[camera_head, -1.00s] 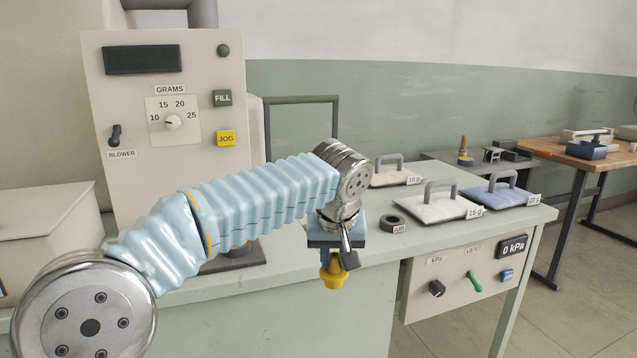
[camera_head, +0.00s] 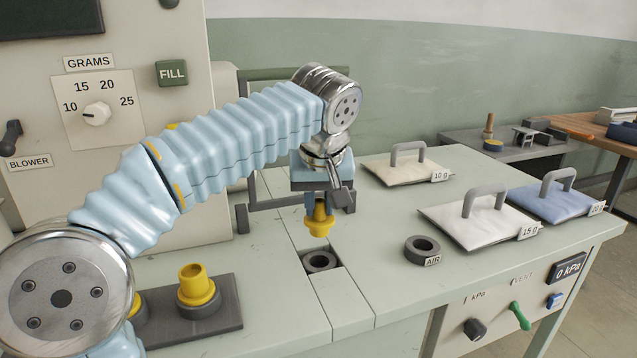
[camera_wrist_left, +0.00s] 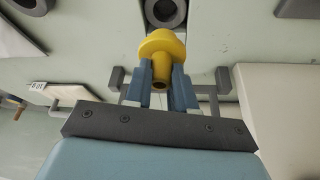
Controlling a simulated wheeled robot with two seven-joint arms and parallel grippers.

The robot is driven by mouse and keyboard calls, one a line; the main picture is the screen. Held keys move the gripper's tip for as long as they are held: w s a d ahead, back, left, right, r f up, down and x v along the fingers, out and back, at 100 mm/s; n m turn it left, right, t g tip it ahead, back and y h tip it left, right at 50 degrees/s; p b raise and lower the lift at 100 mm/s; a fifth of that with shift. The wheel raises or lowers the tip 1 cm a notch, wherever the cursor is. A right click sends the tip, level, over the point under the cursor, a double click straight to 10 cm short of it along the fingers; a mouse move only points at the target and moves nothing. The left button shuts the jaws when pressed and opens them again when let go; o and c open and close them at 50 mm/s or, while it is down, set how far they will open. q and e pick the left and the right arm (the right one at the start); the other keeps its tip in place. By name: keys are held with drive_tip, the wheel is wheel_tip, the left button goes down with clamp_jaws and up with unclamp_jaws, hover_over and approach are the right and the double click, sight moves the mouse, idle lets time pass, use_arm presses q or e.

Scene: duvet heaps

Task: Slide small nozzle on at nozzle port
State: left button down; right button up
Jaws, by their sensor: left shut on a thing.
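The nozzle hangs above the table, just behind and above a dark ring, the nozzle port (camera_head: 320,262), set in a pale strip of the tabletop. A gap shows between them. In the left wrist view the nozzle (camera_wrist_left: 162,44) sits between the blue fingers, with the port (camera_wrist_left: 166,10) beyond it at the top edge. My right gripper is not in view.
A dark stand (camera_head: 226,318) at front left holds a larger yellow nozzle (camera_head: 195,285) and another mostly hidden by my arm. A loose ring (camera_head: 422,249) tagged AIR lies right of the port. Handled pads (camera_head: 478,217) lie farther right. The filling machine (camera_head: 140,110) stands behind left.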

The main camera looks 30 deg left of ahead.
sight(320, 221)
use_arm(q)
drive_tip(key=shift+w+a, duration=0.15)
drive_tip(key=shift+w, duration=0.1)
drive_tip(key=shift+s, duration=0.1)
drive_tip(key=shift+f, duration=0.25)
wheel_tip(320, 221, down, 5)
drive_tip(key=b, duration=0.4)
drive_tip(key=shift+b, duration=0.3)
drive_tip(key=shift+f, duration=0.1)
drive_tip(key=shift+p, duration=0.3)
idle(1.0)
drive_tip(key=shift+f+b, duration=1.4)
drive_tip(key=shift+f, duration=0.4)
